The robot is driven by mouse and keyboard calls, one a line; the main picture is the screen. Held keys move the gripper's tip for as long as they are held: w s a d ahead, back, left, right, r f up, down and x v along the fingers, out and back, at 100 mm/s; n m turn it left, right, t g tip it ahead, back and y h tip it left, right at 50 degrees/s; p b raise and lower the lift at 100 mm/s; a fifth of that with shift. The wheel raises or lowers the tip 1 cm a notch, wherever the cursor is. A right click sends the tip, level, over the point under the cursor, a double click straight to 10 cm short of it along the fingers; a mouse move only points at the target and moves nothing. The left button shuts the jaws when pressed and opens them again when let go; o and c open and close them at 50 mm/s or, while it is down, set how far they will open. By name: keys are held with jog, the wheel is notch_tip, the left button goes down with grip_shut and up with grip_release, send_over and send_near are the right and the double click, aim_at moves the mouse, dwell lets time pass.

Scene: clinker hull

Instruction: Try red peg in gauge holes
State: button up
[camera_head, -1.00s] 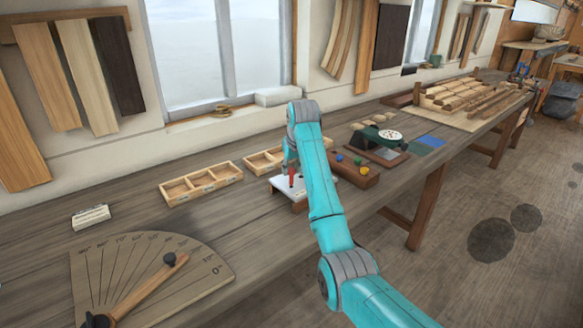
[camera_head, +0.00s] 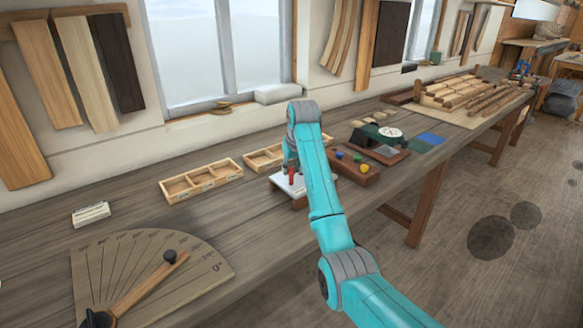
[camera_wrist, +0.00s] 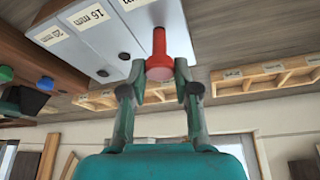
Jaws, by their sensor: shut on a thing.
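The red peg (camera_wrist: 159,50) is held between the two fingertips of my gripper (camera_wrist: 160,74) in the wrist view. It also shows upright in the head view (camera_head: 291,174). In the head view the gauge (camera_head: 280,182) stands on the bench under my gripper. The peg's far end lies over the gauge's face in the wrist view; I cannot tell whether it is in a hole or just above one.
A dark wooden block (camera_head: 357,172) with coloured pegs stands right of the gauge. Compartment trays (camera_head: 201,184) lie to the left and behind. An angle board (camera_head: 150,268) lies at the front left.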

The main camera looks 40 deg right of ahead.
jog(key=shift+f, duration=0.2)
dwell(0.4)
jog(key=shift+r, duration=1.65)
